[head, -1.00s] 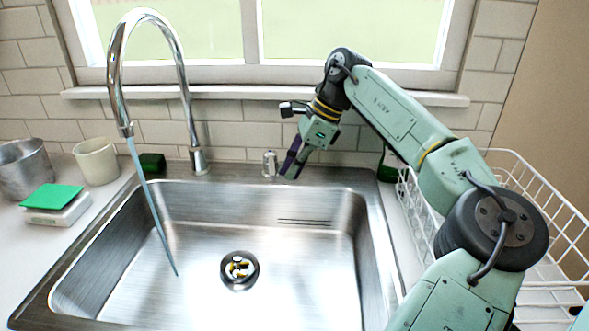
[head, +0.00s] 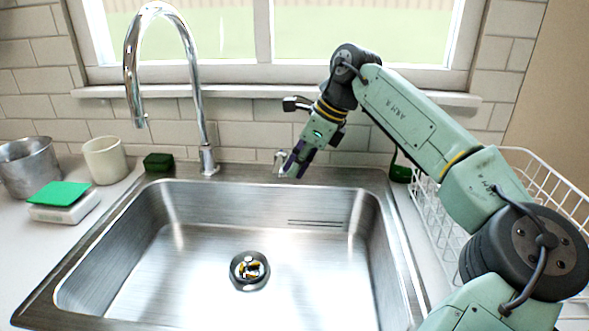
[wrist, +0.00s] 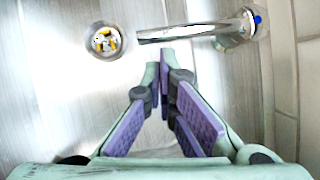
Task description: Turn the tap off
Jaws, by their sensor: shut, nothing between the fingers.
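The chrome tap (head: 200,110) arches over the left side of the sink. Its spout (head: 140,119) shows no water stream. The small chrome tap handle (head: 280,158) stands on the sink's back ledge, right of the tap's base. In the wrist view, a chrome lever (wrist: 185,34) with a blue mark at its wall end, apparently this handle, lies just beyond the fingertips. My gripper (head: 291,171) is shut and empty, tilted down beside the handle on its right. Whether it touches the handle cannot be told. In the wrist view my gripper's fingertips (wrist: 166,58) are together.
The steel sink (head: 200,275) is open, with a drain (head: 249,270) in its floor. A white wire rack (head: 530,165) stands at right.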

